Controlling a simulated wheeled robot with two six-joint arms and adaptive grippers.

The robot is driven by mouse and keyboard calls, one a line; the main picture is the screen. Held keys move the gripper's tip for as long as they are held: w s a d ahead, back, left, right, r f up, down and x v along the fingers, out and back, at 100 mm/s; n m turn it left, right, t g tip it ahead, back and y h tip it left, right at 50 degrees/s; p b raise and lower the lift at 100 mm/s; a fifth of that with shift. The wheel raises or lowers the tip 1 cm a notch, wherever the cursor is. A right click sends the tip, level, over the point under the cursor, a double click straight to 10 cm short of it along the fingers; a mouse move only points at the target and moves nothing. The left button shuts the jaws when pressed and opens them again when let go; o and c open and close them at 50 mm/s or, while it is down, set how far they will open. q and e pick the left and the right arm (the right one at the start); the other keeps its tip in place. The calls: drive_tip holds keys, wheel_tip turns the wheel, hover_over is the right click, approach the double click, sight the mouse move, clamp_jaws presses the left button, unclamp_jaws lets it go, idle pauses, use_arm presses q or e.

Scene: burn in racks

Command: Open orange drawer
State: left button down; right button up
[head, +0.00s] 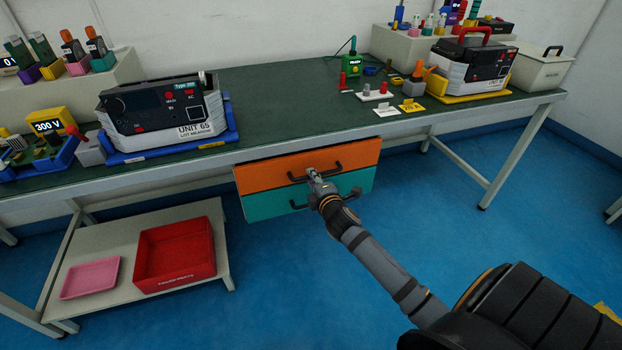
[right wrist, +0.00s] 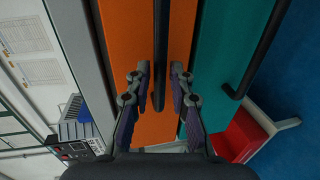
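The orange drawer (head: 265,178) hangs under the green bench, above a teal drawer (head: 270,205), and looks closed. Its black bar handle (head: 298,179) runs along its front. My right gripper (head: 313,174) is at this handle in the head view and hides part of it. In the right wrist view the orange front (right wrist: 125,20) fills the middle, and the handle (right wrist: 160,45) lies between the two fingers of my right gripper (right wrist: 160,85). The fingers are apart, with a gap on each side of the handle. My left gripper is not in view.
The teal drawer's handle (head: 352,195) is just below my right gripper. A low shelf (head: 210,215) at the left holds a red tray (head: 175,235) and a pink tray (head: 90,278). The bench top (head: 285,100) carries instruments. Blue floor (head: 440,200) is clear before the drawers.

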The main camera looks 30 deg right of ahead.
drive_tip(key=shift+x, duration=0.9)
clamp_jaws()
